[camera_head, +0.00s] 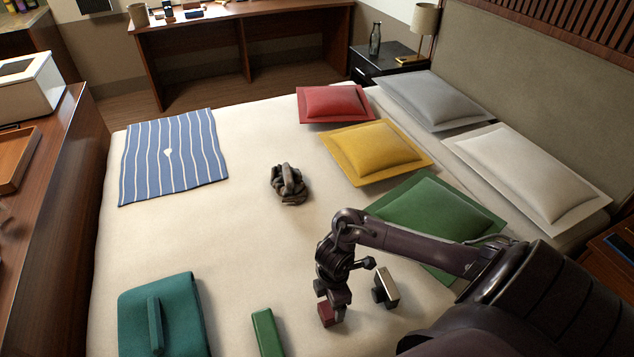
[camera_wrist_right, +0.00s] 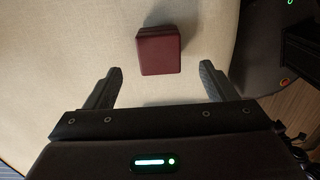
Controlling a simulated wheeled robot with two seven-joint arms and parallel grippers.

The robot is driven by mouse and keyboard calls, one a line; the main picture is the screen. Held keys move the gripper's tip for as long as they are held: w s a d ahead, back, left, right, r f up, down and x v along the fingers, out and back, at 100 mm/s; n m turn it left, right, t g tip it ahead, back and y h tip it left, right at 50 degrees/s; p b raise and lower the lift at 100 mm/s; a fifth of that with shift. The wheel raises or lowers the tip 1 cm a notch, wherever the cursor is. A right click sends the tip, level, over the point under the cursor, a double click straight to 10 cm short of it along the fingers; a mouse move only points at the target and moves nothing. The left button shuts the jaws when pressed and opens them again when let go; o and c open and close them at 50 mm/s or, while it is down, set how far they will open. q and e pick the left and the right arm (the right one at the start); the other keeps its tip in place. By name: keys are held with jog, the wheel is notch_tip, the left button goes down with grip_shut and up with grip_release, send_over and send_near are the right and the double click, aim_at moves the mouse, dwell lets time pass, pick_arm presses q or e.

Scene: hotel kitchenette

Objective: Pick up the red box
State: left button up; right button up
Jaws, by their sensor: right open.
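The small dark red box (camera_head: 326,314) lies on the bed, below my right gripper (camera_head: 334,296) in the head view, where the gripper partly overlaps it. In the right wrist view the red box (camera_wrist_right: 159,50) sits centred, just ahead of the open fingers of my right gripper (camera_wrist_right: 160,70). One finger is off to each side of it, with clear gaps, and nothing is held. My left gripper is not in view.
Close right of the gripper stands a small dark and pale object (camera_head: 387,287). A green box (camera_head: 266,332) and a teal bag (camera_head: 180,310) lie to the left. Further back are a crumpled grey-brown item (camera_head: 290,186) and cushions. The bed's left middle is clear.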

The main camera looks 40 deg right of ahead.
aim_at(330, 312)
jog(key=shift+s+f, duration=0.15)
jog(key=shift+f, duration=0.35)
jog(key=shift+s+f, duration=0.15)
jog(key=shift+f, duration=0.35)
jog(key=f, duration=0.1)
jog(key=f+b, duration=0.1)
jog(key=f, duration=0.2)
jog(key=shift+w+f, duration=0.35)
jog(key=shift+f, duration=0.2)
jog(key=shift+c, duration=0.2)
jog(key=c, duration=1.1)
jog(key=shift+o, duration=0.2)
jog(key=shift+r, duration=0.15)
